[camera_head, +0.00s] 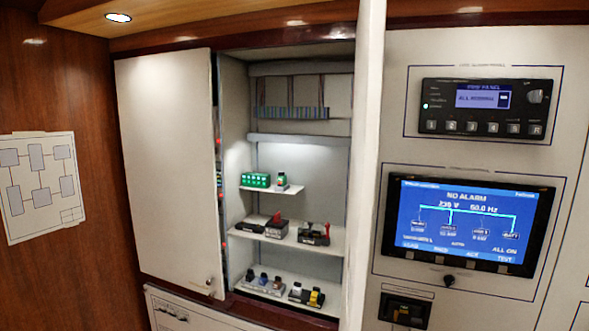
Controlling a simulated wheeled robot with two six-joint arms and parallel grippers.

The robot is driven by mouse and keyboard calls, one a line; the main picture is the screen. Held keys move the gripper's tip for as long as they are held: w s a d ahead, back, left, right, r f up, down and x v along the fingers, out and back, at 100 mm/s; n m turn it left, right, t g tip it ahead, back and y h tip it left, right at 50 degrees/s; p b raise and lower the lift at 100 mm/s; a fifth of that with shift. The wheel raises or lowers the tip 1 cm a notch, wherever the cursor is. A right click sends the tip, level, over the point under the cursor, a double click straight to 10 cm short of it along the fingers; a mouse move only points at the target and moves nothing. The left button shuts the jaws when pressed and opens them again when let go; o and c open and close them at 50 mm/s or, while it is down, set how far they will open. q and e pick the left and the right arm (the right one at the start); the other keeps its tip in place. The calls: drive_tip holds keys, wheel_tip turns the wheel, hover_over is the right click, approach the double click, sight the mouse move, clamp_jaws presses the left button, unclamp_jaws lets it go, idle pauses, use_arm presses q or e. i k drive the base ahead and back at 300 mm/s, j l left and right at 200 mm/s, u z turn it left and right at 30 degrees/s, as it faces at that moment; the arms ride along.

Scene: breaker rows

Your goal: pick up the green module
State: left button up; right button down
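Two green things sit on the upper shelf of the open cabinet. One is a wide green block (255,180) with a row of pale marks on its face. Just right of it stands a smaller, narrow green piece (281,180) with a dark top and a whitish lower part. I cannot tell which one is the green module. Both rest upright on the white shelf (267,189), with a small gap between them. Neither of my grippers shows in this view.
A middle shelf holds dark devices (276,226), some with red levers. The bottom holds several small modules (263,282). The cabinet door (168,175) stands open at left. A white post (363,160) borders the opening at right, beside a panel with a blue screen (463,222).

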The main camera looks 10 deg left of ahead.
sight(282, 179)
drive_tip(key=i+j+z, duration=0.1)
drive_tip(key=j+z, duration=0.15)
drive_tip(key=j, duration=0.6)
drive_tip(key=j+z, duration=0.25)
drive_tip(key=j, duration=0.55)
